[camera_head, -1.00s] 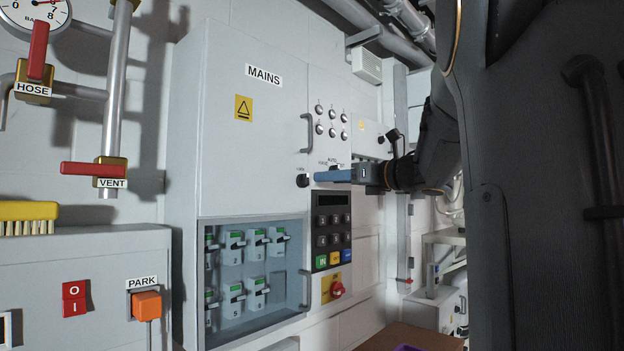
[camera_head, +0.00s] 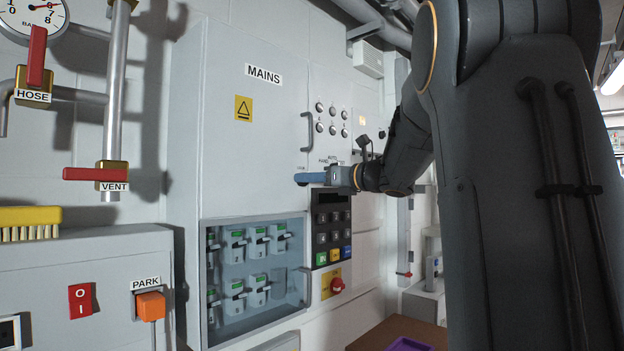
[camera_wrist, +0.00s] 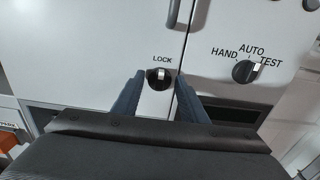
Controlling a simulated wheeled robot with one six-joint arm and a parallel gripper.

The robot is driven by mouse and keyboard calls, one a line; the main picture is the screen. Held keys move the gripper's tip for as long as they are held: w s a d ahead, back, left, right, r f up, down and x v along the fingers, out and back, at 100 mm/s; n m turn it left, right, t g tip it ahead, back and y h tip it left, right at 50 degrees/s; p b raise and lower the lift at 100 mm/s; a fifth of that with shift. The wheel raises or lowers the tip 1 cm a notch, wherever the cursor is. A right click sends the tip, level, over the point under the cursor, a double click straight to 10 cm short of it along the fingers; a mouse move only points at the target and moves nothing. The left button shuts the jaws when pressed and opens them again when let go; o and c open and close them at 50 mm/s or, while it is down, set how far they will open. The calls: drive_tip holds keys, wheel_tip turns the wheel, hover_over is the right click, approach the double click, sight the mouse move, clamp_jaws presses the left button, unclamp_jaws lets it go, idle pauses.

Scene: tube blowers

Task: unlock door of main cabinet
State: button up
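The main cabinet door (camera_head: 255,140), light grey and labelled MAINS, is closed in the head view. In the wrist view, a round black lock knob (camera_wrist: 158,79) with a pale mark sits under the word LOCK near the door's right edge. My gripper (camera_head: 300,179) has blue fingers and reaches to the door at the lock's place, hiding the knob in the head view. In the wrist view the fingers stand apart, one on each side of the knob, with gaps visible. I cannot tell how deep the fingertips reach around it.
A vertical door handle (camera_head: 307,132) is just above my gripper. A HAND/AUTO/TEST selector (camera_wrist: 244,71) is to the right in the wrist view. A keypad (camera_head: 332,228), a window with several breakers (camera_head: 255,228) and a red knob (camera_head: 337,285) are below.

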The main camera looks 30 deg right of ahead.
drive_tip(key=c, duration=0.7)
drive_tip(key=shift+o, duration=0.2)
drive_tip(key=shift+m, duration=0.3)
drive_tip(key=shift+d+f+m+p, duration=0.1)
drive_tip(key=shift+m+p, duration=1.4)
drive_tip(key=shift+m, duration=2.8)
drive_tip(key=shift+d+f+m+p, duration=0.1)
drive_tip(key=shift+m+p, duration=1.35)
drive_tip(key=shift+m, duration=2.85)
